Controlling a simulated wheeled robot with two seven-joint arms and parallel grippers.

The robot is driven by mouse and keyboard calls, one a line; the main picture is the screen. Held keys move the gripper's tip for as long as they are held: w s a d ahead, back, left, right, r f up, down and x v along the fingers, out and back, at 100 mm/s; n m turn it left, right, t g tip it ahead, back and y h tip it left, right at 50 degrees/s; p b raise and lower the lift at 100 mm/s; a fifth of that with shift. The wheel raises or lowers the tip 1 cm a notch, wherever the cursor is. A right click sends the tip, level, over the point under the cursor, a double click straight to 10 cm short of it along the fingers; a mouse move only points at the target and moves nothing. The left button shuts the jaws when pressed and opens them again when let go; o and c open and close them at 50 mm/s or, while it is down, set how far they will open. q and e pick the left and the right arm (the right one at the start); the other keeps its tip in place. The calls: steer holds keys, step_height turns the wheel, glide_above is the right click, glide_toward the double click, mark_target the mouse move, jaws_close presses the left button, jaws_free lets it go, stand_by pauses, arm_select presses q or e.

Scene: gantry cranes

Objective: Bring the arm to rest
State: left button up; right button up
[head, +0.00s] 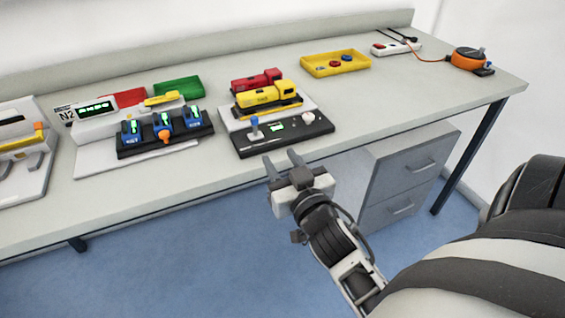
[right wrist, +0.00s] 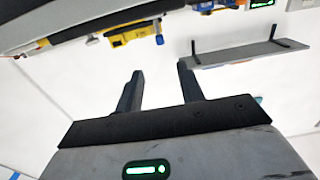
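My right gripper (head: 283,166) is in front of the table's front edge, just short of the black control panel (head: 285,138) with a blue joystick and a white knob. Its two fingers are apart with nothing between them. In the right wrist view the two dark fingers (right wrist: 158,88) also stand apart and empty. My right arm comes in from the lower right and touches nothing that I can see. My left gripper does not show in the head view.
The table (head: 400,95) carries a yellow truck (head: 268,94), a red truck (head: 256,79), a panel of blue devices (head: 165,130), a yellow tray (head: 335,64) and an orange reel (head: 468,58). A grey drawer cabinet (head: 405,175) stands beneath. Blue floor in front is clear.

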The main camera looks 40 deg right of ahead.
stand_by(0.4)
steer(key=s+a+f+n+g+y, duration=0.2)
steer(key=s+a+f+g+y, duration=0.1)
steer(key=s+a+f, duration=0.2)
steer(key=s+a+f+n+g+y, duration=0.3)
steer(key=s+a+f, duration=0.3)
steer(key=a+f, duration=0.3)
step_height(320, 180, down, 4)
steer(key=shift+s+f+g+y, duration=0.15)
steer(key=shift+s+g+y, duration=0.05)
steer(key=shift+g+y, duration=0.45)
steer(key=shift+a, duration=0.1)
stand_by(1.2)
